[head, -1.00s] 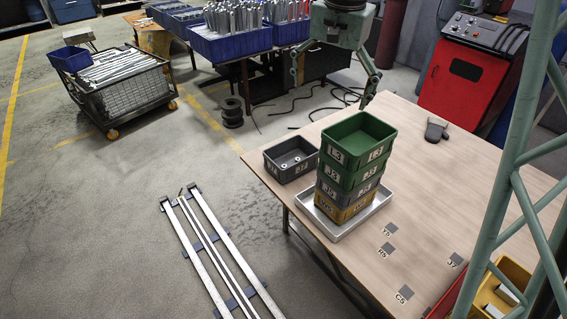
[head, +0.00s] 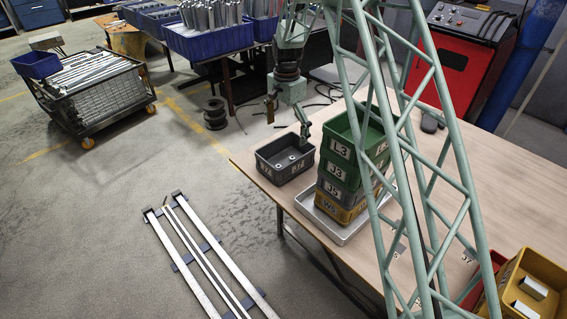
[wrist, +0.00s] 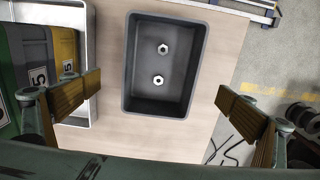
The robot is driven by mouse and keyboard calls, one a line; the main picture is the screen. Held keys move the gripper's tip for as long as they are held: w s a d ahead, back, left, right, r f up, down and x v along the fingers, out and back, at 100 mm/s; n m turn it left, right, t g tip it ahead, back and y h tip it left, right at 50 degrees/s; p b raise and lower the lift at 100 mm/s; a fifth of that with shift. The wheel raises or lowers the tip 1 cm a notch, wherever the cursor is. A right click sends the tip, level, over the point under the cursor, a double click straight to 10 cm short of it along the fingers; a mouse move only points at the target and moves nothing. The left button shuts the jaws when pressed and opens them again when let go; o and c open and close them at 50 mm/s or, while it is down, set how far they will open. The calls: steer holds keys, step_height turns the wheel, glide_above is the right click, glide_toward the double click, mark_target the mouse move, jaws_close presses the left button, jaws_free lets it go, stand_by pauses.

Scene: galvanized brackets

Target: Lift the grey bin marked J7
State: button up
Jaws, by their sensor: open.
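A loose grey bin (head: 285,160) sits on the table left of the stack; its label is too small to read surely. In the wrist view the same bin (wrist: 165,65) lies below, with two nuts (wrist: 160,64) inside. My gripper (head: 288,122) hangs over this bin. In the wrist view my gripper (wrist: 158,95) is open and empty, one finger off each side of the bin. Another grey bin (head: 334,190), seemingly marked J5, is in the stack. A small grey square on the table seems marked J7 (head: 468,256).
The stack, with green bins (head: 338,148) on top and a yellow bin (head: 338,211) at the bottom, stands on a metal tray (head: 318,216) close right of the loose bin. The table edge is close to the loose bin's left.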

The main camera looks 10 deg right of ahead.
steer(key=shift+w+f, duration=0.1)
steer(key=shift+f, duration=0.1)
steer(key=b, duration=0.2)
glide_above(286, 164)
steer(key=shift+w+f, duration=0.1)
steer(key=shift+f, duration=4.2)
steer(key=shift+a+f+b, duration=0.1)
steer(key=shift+f+b, duration=0.45)
steer(key=shift+f, duration=2.05)
steer(key=c, duration=0.8)
